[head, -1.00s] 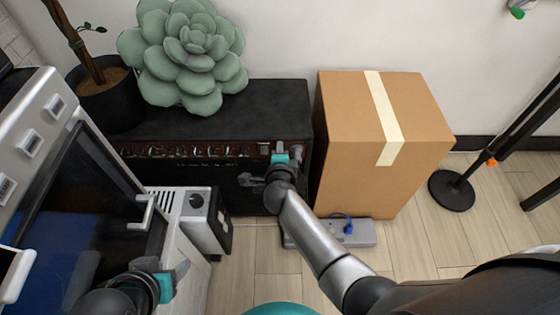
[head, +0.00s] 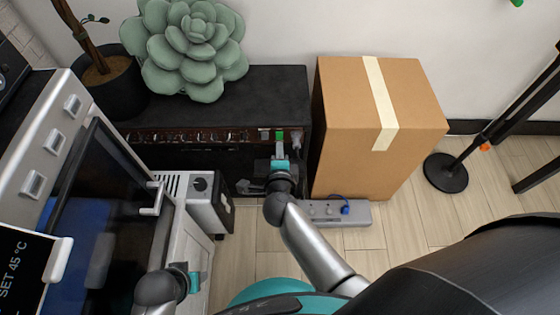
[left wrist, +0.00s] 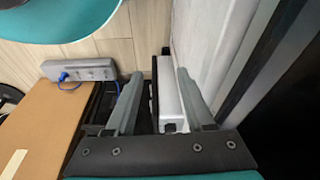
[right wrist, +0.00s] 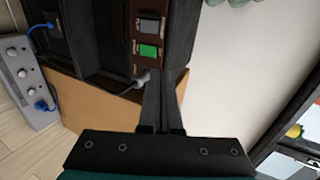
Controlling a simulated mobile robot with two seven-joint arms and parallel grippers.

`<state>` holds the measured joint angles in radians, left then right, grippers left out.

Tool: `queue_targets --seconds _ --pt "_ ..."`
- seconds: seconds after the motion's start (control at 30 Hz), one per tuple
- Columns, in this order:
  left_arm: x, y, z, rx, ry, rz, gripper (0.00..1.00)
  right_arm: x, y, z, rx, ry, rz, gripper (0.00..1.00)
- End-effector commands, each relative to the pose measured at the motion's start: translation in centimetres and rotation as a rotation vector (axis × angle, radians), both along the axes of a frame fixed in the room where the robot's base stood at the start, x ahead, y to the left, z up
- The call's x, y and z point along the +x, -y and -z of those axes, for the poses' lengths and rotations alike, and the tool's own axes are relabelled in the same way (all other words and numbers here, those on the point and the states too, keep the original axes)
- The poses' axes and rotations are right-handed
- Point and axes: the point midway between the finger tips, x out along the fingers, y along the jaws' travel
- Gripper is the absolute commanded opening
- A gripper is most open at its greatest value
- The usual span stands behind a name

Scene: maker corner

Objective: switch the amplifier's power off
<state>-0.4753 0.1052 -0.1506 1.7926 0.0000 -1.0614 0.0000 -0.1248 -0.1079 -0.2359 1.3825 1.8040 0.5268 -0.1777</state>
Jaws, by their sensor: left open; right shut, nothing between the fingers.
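The amplifier (head: 255,98) is a long black box against the wall, with a row of knobs and switches along its front top edge. Near its right end is a green lit rocker switch (head: 280,135). The right wrist view shows this green switch (right wrist: 149,50) beside a grey one (right wrist: 150,27). My right gripper (head: 281,151) is shut and empty just in front of the green switch; in the right wrist view its fingertips (right wrist: 160,74) appear close by, contact unclear. My left gripper (left wrist: 159,78) is open beside the white machine at the left, with nothing between its fingers.
A small grey-black unit (head: 205,205) is left of my right gripper.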

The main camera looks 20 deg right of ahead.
Motion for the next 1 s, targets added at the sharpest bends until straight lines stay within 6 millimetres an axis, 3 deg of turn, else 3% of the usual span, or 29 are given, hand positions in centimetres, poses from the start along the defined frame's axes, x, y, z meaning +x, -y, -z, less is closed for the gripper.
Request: queue_targets --seconds 0.5,1.0 --pt "-2.4 -1.3 4.6 0.018 -0.035 0.004 0.54 -5.0 -1.4 -2.4 -0.001 -0.002 0.000 0.00" --pt "-3.0 -1.9 5.7 0.025 -0.034 0.006 0.54 -6.3 -1.8 -3.0 0.000 0.000 0.001 0.00"
